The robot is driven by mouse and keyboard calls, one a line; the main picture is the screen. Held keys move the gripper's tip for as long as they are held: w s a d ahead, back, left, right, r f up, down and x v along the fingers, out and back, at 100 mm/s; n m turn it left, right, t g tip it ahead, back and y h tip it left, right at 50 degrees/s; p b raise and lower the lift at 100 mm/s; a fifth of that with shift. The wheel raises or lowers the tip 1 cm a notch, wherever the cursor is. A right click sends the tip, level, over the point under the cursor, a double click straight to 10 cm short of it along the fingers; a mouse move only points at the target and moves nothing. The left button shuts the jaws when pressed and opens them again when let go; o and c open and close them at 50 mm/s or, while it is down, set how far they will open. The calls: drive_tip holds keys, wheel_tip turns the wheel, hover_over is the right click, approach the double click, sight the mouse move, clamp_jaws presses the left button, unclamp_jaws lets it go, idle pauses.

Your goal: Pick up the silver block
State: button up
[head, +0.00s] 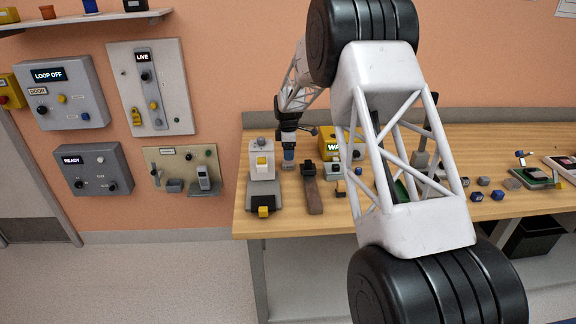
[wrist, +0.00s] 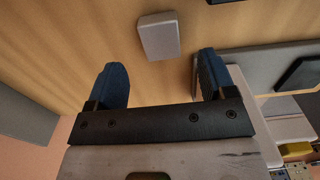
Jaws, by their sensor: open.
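The silver block (wrist: 158,37) is a small pale grey box lying on the wooden table. In the wrist view it sits beyond my fingertips, roughly centred across the gap and apart from both fingers. My gripper (wrist: 160,64) is open, with two dark blue fingers and nothing between them. In the head view my gripper (head: 288,155) points down over the left part of the table, and the block (head: 288,166) shows only slightly under the fingers.
A grey fixture (head: 262,172) with yellow parts stands close left of my gripper. A dark-topped brown bar (head: 312,190) lies close right. A yellow box (head: 328,141) is behind. Several small blocks and devices are farther right. Panels with buttons hang on the left wall.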

sight(288, 164)
drive_tip(key=shift+f, duration=0.1)
drive_tip(key=shift+f, duration=2.55)
drive_tip(key=c, duration=1.1)
drive_tip(key=shift+r, duration=0.2)
